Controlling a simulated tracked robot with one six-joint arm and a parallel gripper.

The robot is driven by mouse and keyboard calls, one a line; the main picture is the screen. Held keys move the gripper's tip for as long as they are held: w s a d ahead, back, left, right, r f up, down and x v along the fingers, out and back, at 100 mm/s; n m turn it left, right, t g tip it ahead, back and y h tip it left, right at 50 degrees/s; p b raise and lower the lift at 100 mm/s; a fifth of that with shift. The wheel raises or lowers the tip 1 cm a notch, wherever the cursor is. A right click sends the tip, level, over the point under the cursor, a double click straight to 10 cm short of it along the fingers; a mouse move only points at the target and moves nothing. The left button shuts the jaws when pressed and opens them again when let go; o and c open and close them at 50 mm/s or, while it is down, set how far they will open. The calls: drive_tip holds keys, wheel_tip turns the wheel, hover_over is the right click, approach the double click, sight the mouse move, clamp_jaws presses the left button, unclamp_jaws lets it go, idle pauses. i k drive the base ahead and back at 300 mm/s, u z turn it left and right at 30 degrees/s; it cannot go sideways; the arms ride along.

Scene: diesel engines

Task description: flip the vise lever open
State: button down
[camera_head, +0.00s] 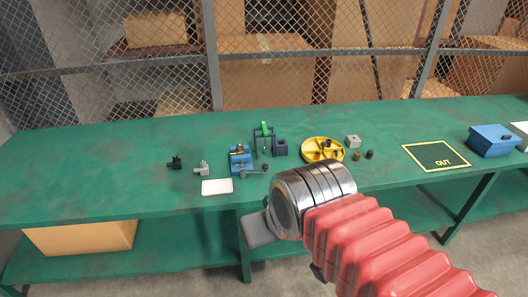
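A small blue fixture (240,161), which looks like the vise, stands on the green workbench left of centre. It has a brass-coloured part (239,149) on top. Its lever is too small to make out, so I cannot tell whether it is open or shut. My gripper (257,229) is seen from behind, in front of the bench's front edge and nearer the camera than the vise. It appears apart from the vise. Its fingertips are not clearly shown, and my red-sleeved arm and metal wrist hide part of it.
A dark frame with a green handle (265,129) stands right of the vise. A white block (217,187) lies in front. A yellow divided tray (306,157), an "OUT" square (436,157) and a blue box (491,141) are farther right. The bench's left end is clear.

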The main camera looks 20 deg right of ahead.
sight(265, 166)
drive_tip(key=u, duration=0.05)
drive_tip(key=i, duration=1.2)
